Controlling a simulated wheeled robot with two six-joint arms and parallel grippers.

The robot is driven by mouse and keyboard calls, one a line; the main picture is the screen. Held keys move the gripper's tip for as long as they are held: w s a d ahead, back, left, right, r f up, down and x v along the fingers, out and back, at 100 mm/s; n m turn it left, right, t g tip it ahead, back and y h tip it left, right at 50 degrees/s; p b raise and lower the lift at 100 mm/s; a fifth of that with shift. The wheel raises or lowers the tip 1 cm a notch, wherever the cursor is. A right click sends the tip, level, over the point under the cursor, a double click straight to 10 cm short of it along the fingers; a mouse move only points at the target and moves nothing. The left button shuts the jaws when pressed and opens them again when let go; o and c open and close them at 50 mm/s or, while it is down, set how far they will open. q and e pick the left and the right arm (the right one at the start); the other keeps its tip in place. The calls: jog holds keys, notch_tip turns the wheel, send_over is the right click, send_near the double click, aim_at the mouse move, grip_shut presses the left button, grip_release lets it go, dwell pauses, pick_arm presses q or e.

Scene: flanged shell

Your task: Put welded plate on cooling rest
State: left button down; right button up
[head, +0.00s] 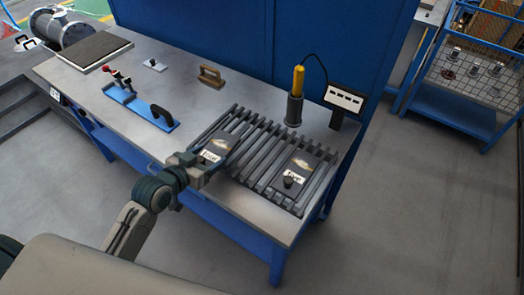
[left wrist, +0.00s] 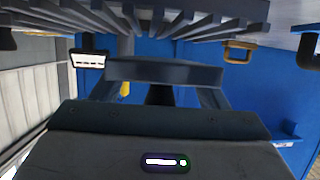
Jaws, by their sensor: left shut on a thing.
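A dark welded plate (head: 222,143) with a pale weld mark and a white label is over the left part of the slatted cooling rest (head: 262,181). My left gripper (head: 203,165) is shut on the plate's near edge. In the left wrist view the plate (left wrist: 165,72) shows edge-on between the fingers, with the rest's slats (left wrist: 190,22) along the top and a gap between them. I cannot tell whether the plate touches the slats elsewhere. A second dark plate (head: 304,165) with a label and a dark knob lies on the right part of the rest. My right gripper is out of view.
A yellow-handled tool (head: 298,80) stands in a holder behind the rest, beside a small display (head: 345,100). A blue fixture with a red clamp (head: 140,105), a brown handle (head: 211,76) and a dark pad (head: 90,52) are on the bench.

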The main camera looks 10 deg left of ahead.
pick_arm(q)
jog(key=shift+m+h, duration=0.3)
jog(key=shift+m, duration=0.1)
jog(key=shift+w+a+r, duration=0.25)
jog(key=shift+w+a, duration=0.2)
jog(key=shift+a, duration=0.25)
jog(key=shift+w+a+r, duration=0.25)
jog(key=shift+w+a, duration=0.15)
jog(key=shift+a, duration=0.35)
jog(key=shift+w+a+r, duration=0.25)
jog(key=shift+w+a, duration=0.2)
jog(key=shift+a, duration=0.25)
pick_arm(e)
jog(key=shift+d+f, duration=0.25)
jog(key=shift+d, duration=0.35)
pick_arm(q)
jog(key=p, duration=0.4)
send_over(252, 161)
jog(key=shift+a+f, duration=0.45)
jog(key=shift+f, duration=0.1)
jog(key=shift+w+d+f+p, duration=0.15)
jog(key=shift+d+p, duration=0.15)
jog(key=shift+d, duration=0.2)
jog(key=shift+f+p, duration=0.55)
jog(key=shift+f, duration=1.15)
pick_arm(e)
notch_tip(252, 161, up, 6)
pick_arm(q)
jog(key=shift+f, duration=0.2)
